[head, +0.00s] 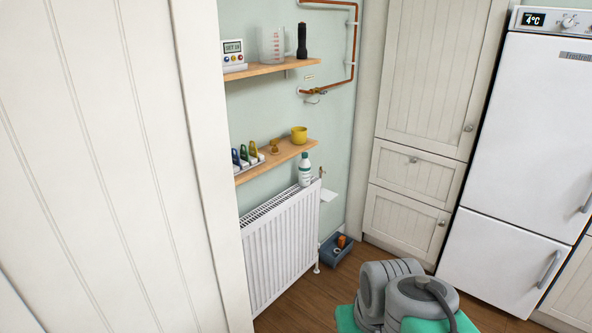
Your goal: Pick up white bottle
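The white bottle (305,174) has a dark green cap and a label with green on it. It stands upright at the right end of the top of the white radiator (280,243), against the wall and just below the lower shelf. Grey and teal parts of my own body show at the bottom right, well apart from the bottle. My gripper's fingers do not show in the head view.
The lower shelf (243,176) holds a yellow mug (299,135) and several small coloured items. The upper shelf (268,69) holds a jug, a black torch and a white device. A blue-grey bin (336,251) sits on the floor. A pale panel fills the left.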

